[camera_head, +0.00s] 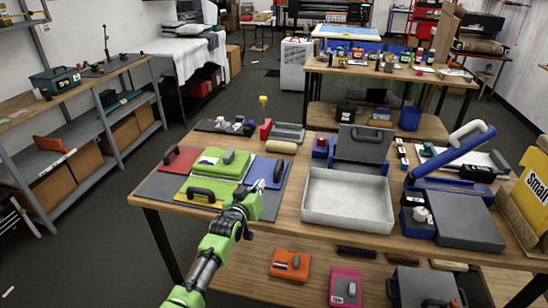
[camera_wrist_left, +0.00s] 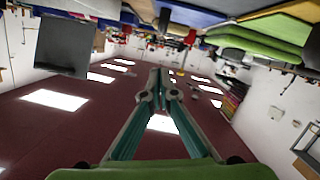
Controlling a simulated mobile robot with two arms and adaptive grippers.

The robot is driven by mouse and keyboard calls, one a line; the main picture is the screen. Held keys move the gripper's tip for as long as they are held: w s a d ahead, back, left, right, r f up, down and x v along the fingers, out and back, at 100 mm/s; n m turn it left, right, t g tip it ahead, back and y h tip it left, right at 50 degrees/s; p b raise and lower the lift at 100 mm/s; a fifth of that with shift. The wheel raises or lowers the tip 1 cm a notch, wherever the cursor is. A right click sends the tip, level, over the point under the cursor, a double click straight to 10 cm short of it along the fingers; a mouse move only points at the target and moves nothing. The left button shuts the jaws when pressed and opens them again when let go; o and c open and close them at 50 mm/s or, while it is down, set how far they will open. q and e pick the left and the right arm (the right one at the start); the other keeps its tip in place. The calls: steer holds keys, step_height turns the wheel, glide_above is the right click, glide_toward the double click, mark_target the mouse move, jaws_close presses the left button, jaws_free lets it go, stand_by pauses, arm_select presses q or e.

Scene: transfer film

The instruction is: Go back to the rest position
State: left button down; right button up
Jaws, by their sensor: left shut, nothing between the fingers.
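My left gripper (camera_head: 244,206) is at the front edge of the wooden table (camera_head: 300,190), in front of a grey mat (camera_head: 160,187) with colored pads. It is shut and empty. In the left wrist view the fingers (camera_wrist_left: 160,82) come together at their tips with nothing between them. That view looks upside down, with the table things along its top edge. My green and grey left arm reaches up from the bottom of the head view. My right gripper is not in view.
A white tray (camera_head: 347,197) is to the right, then a blue and grey press (camera_head: 455,215). Orange (camera_head: 290,265) and pink (camera_head: 345,287) items lie below the tabletop.

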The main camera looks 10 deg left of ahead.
arm_select(q)
steer(key=s+f+m+g, duration=0.1)
steer(key=s+f+g, duration=0.1)
steer(key=s+f, duration=0.35)
steer(key=s+f+g, duration=0.2)
steer(key=s, duration=0.6)
steer(key=s+f+m+g, duration=0.1)
steer(key=s+f, duration=0.3)
steer(key=s, duration=0.3)
steer(key=s+a+r+m+g+y, duration=0.2)
steer(key=s+g, duration=0.5)
steer(key=s, duration=2.3)
step_height(320, 180, down, 32)
steer(key=s+r+g+b, duration=0.1)
steer(key=s+b, duration=0.1)
steer(key=b, duration=0.3)
steer(key=s+a+f+b, duration=0.1)
steer(key=s+f+b, duration=0.1)
steer(key=s+f, duration=0.6)
steer(key=s+a+f+g+b, duration=0.1)
steer(key=s+a+f+b, duration=0.1)
steer(key=s+f, duration=0.6)
step_height(320, 180, down, 5)
steer(key=shift+s+r+m, duration=0.15)
steer(key=shift+s+m, duration=0.1)
steer(key=shift+m, duration=0.05)
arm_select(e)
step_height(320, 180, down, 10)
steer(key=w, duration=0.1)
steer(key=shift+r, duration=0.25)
